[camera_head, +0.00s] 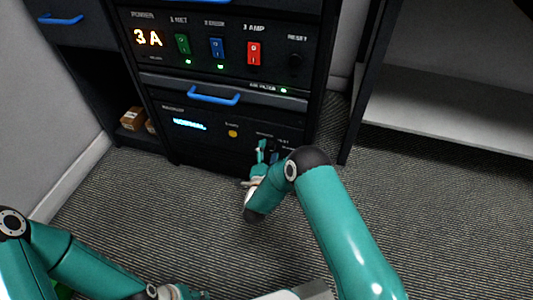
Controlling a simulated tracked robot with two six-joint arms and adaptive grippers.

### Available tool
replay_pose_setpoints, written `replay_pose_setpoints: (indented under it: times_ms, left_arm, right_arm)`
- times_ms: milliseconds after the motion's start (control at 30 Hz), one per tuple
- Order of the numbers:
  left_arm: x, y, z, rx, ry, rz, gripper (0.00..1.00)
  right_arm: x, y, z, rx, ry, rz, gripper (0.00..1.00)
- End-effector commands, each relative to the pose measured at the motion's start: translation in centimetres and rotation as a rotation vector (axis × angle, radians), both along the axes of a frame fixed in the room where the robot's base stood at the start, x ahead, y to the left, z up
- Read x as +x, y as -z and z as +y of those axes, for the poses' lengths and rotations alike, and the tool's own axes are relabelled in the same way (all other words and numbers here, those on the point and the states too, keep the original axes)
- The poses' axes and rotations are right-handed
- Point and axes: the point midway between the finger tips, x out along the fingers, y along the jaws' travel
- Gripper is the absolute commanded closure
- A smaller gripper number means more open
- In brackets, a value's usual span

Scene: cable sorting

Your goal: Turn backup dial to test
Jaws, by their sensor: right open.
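The backup panel (165,128) is the dark lower unit of the rack. Its lit blue display (189,124) seems to read NORMAL, and a round amber light or button (233,133) sits right of it. The dial lies near small labels at the panel's right, mostly hidden by my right gripper, so I cannot tell its setting. My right gripper (267,152) is open, with its fingers pointing at the panel in front of the dial area. Contact cannot be made out. My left gripper (178,292) is low at the bottom edge, partly cut off, away from the rack.
Above are a blue-handled drawer (214,96) and a power panel with green (182,44), blue (217,48) and red (254,53) switches. Small boxes (132,118) sit on a low shelf at left. A grey shelf unit (450,135) stands at right. Carpet (130,205) is clear.

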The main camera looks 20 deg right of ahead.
Motion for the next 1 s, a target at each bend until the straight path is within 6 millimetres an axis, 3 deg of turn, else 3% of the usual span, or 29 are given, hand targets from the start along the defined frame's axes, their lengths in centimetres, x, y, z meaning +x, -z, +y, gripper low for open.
replay_pose_setpoints:
  times_ms: [67, 433, 467, 1000]
  left_arm:
    - [0.0, 0.0, 0.0, 0.000, 0.000, 0.000, 0.60]
    - [0.0, 0.0, 0.0, 0.000, 0.000, 0.000, 0.60]
    - [0.0, 0.0, 0.0, 0.000, 0.001, 0.001, 0.60]
    - [0.0, -0.4, 0.0, 0.000, 0.000, 0.000, 0.60]
  right_arm:
    - [0.0, 0.0, 0.0, 0.000, 0.000, 0.000, 0.33]
    - [-0.1, 0.0, 0.0, 0.000, 0.001, 0.000, 0.94]
    - [0.0, 0.1, 1.0, 0.000, -0.002, 0.000, 0.93]
    - [0.0, -0.1, 0.1, -0.135, -0.001, 0.093, 0.94]
